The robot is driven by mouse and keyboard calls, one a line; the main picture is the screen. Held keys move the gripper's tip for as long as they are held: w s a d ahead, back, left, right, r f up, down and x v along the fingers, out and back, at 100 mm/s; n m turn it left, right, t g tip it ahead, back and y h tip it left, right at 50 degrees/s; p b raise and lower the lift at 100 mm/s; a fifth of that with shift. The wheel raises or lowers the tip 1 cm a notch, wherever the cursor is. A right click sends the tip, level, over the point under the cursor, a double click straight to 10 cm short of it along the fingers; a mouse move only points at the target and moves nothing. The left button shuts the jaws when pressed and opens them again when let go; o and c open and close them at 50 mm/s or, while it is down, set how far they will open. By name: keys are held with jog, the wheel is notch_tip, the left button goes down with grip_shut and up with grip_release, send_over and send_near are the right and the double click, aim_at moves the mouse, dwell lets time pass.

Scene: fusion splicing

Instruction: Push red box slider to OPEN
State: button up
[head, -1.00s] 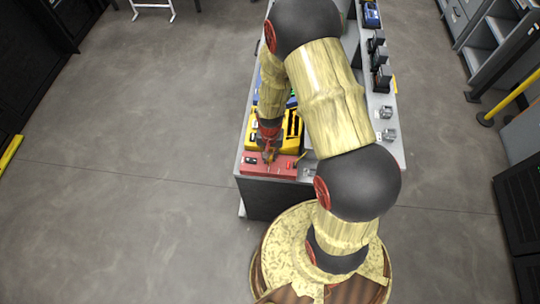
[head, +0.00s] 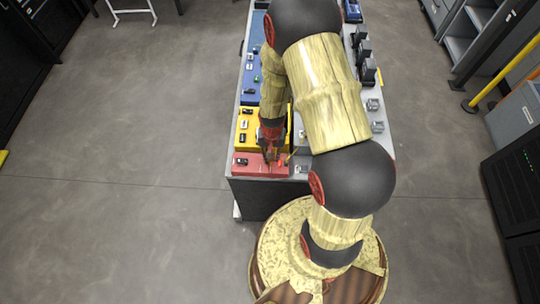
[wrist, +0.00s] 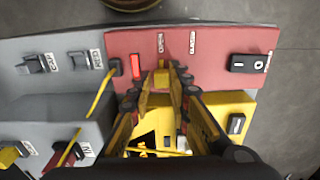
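The red box (wrist: 222,72) fills the upper middle of the wrist view, with an OPEN label (wrist: 161,43) and a CLOSED label (wrist: 193,43) to its right. A small tan block (wrist: 162,78), seemingly the slider knob, shows in line with OPEN, between my fingertips. My gripper (wrist: 162,84) reaches onto the red box, its fingers close together beside the block; whether they grip it is unclear. A red light (wrist: 136,67) glows left of the fingers. In the head view the red box (head: 252,168) is at the bench's near end, partly hidden by my gripper (head: 271,160).
A black rocker switch (wrist: 249,63) sits on the red box's right part. A grey box (wrist: 60,45) with switches adjoins at left, crossed by a yellow cable (wrist: 97,100). The yellow box (wrist: 238,105) is close behind. Open floor (head: 120,200) surrounds the bench.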

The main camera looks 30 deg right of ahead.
jog(key=o, duration=0.4)
notch_tip(320, 180, up, 12)
dwell(0.7)
dwell(0.4)
jog(key=shift+s, duration=0.1)
notch_tip(320, 180, up, 11)
jog(key=n+b, duration=0.4)
send_over(275, 168)
jog(key=s+a, duration=0.3)
jog(key=s+a+r+n+t+b, duration=0.3)
jog(key=s+a+r+t+b, duration=0.1)
jog(key=r, duration=0.6)
jog(key=shift+a+r+t+b, duration=0.25)
jog(key=shift+a+t+b, duration=0.55)
jog(key=shift+a+b, duration=0.35)
